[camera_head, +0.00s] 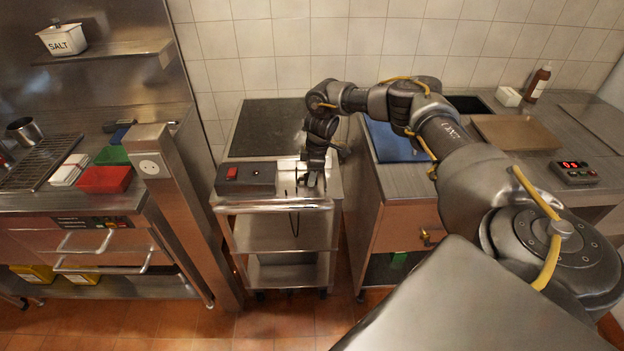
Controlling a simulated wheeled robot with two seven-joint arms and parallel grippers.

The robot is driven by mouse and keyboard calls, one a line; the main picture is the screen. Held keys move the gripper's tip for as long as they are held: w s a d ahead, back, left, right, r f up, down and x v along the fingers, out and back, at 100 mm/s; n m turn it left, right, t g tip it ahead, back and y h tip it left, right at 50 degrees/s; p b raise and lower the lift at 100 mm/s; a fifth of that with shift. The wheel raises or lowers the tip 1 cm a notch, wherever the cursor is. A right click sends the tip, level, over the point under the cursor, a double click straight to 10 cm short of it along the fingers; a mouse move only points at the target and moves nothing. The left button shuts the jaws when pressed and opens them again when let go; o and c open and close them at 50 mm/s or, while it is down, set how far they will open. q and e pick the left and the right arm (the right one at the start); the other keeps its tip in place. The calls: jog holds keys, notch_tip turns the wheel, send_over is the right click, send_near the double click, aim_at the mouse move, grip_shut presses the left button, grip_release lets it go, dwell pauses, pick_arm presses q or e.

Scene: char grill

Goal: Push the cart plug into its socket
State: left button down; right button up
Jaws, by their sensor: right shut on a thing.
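The steel cart (275,208) stands in the middle, with a dark hot-plate top and a control box with a red switch (231,173) on its front. My right gripper (310,184) reaches down over the cart's front right corner and is shut on the plug, which is too small and dark to make out clearly. A thin black cord (294,222) hangs in a loop below it at the cart's front. The round white socket (149,167) is on the steel post to the left, well apart from the gripper. My left gripper is out of view.
The steel post (185,215) stands between the cart and the left grill counter. Red tray (104,180) and green tray (113,155) lie on that counter. The right counter, with a blue board (393,141), stands close to the cart. Floor in front is clear.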

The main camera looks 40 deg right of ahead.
jog(key=shift+r, duration=0.15)
jog(key=shift+r+b, duration=0.55)
jog(key=shift+r, duration=0.05)
jog(key=shift+r+b, duration=0.5)
jog(key=shift+r, duration=0.3)
jog(key=s+a+r, duration=0.9)
jog(key=a+r, duration=0.1)
jog(key=shift+s+a, duration=0.15)
jog(key=shift+a, duration=0.1)
